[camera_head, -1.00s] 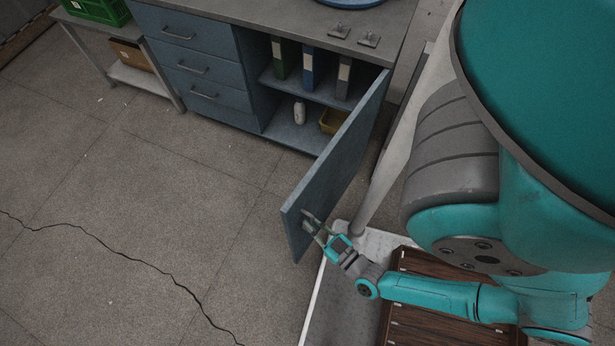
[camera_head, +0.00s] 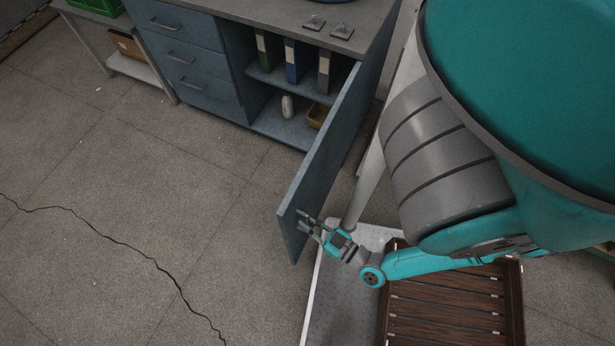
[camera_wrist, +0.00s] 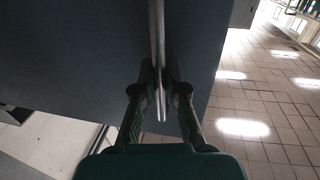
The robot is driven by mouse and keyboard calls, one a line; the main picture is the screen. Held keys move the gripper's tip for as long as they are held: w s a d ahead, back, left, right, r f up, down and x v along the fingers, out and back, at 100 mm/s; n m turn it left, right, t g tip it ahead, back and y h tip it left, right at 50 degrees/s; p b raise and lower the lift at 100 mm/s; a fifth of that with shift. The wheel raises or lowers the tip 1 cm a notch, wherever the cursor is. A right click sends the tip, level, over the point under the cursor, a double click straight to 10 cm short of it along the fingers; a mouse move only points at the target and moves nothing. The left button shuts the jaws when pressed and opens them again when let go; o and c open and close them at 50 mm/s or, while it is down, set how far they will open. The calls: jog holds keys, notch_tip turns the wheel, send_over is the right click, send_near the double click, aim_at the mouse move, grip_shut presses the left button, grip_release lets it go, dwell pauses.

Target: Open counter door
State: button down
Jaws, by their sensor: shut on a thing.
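The blue-grey counter door (camera_head: 325,160) stands wide open, swung out from the right side of the counter cabinet. In the wrist view the door (camera_wrist: 70,60) fills the upper left, with its metal bar handle (camera_wrist: 156,40) running down the middle. My gripper (camera_head: 309,223) is at the door's free end, shut on the handle. In the wrist view its fingers (camera_wrist: 160,84) close on the handle from both sides near the bar's lower end. The handle is mostly hidden by the gripper in the head view.
The open cabinet holds several binders (camera_head: 293,60), a white bottle (camera_head: 287,106) and a yellow bin (camera_head: 317,115). Drawers (camera_head: 190,55) are to its left. A slatted wooden crate (camera_head: 450,310) lies at lower right. The floor left of the door is clear, with a crack.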

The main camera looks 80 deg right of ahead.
jog(key=shift+s+d, duration=0.15)
jog(key=shift+s, duration=0.2)
jog(key=c, duration=1.5)
grip_release()
jog(key=shift+w, duration=0.1)
jog(key=shift+v, duration=6.05)
jog(key=w+a+r+n+y, duration=0.1)
jog(key=w+a+r+y, duration=0.1)
jog(key=r, duration=0.5)
jog(key=w+a+r+n+g+y, duration=0.1)
jog(key=w+a+r+n+y, duration=0.1)
jog(key=r, duration=0.6)
jog(key=w+a+r+n+y, duration=0.2)
jog(key=w+r, duration=0.3)
jog(key=r, duration=0.3)
jog(key=shift+a+r+g+y, duration=0.1)
jog(key=shift+r+g+y, duration=0.2)
jog(key=shift+y, duration=0.5)
